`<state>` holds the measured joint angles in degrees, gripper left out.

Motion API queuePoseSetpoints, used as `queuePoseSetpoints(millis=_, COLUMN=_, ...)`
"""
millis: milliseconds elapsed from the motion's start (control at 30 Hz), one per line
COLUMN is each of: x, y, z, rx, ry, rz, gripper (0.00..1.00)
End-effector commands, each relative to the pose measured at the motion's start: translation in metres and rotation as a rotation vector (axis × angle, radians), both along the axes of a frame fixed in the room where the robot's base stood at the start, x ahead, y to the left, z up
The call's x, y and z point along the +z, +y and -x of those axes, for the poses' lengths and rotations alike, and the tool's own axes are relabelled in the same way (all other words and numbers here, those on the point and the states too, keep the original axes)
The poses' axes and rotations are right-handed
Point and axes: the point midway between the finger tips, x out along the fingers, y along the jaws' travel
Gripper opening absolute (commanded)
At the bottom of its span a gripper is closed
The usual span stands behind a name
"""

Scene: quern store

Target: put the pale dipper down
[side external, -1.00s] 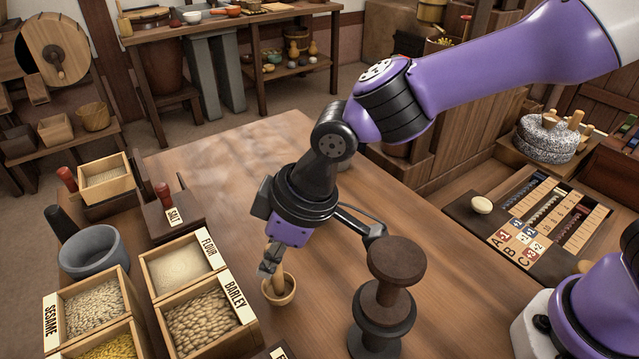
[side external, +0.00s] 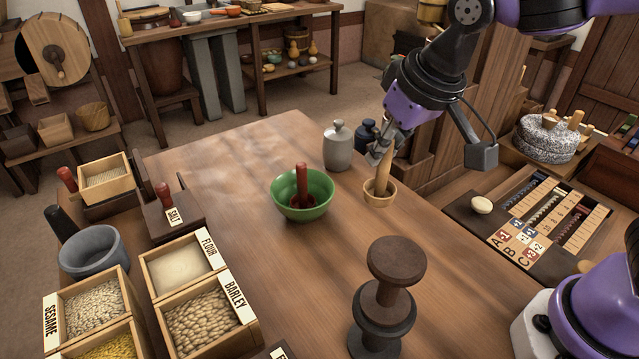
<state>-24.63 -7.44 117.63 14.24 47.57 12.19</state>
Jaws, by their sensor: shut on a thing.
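The pale dipper (side external: 380,192) is a small light-wood cup with an upright handle. It is right of the middle of the table (side external: 240,270), to the right of the green bowl. My gripper (side external: 382,152) is above the cup, shut on the upper part of the dipper's handle. The handle leans slightly. The cup is at or very near the table top; I cannot tell whether it touches.
A green bowl (side external: 318,205) with a red-handled thing in it stands to the left. A grey lidded jar (side external: 338,150) and dark jars (side external: 368,135) stand behind. A dark wooden spool-shaped stand (side external: 390,290) is in front. Grain boxes (side external: 205,310) line the left front.

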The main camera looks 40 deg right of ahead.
Motion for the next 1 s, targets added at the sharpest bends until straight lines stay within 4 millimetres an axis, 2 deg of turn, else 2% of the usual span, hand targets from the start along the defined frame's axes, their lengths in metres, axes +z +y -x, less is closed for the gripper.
queuePoseSetpoints(millis=200, x=-0.034, y=-0.05, z=-0.026, rx=-0.016, ry=0.008, rz=0.001, gripper=0.0)
queuePoseSetpoints(millis=400, x=-0.058, y=-0.083, z=-0.047, rx=-0.007, ry=0.005, rz=0.0, gripper=0.0)
queuePoseSetpoints(millis=567, x=-0.066, y=-0.092, z=-0.053, rx=-0.001, ry=0.002, rz=0.0, gripper=0.0)
queuePoseSetpoints(millis=800, x=-0.1, y=-0.092, z=-0.052, rx=0.0, ry=0.004, rz=-0.001, gripper=0.0)
queuePoseSetpoints(millis=1000, x=-0.104, y=-0.092, z=-0.053, rx=0.0, ry=0.0, rz=-0.001, gripper=0.0)
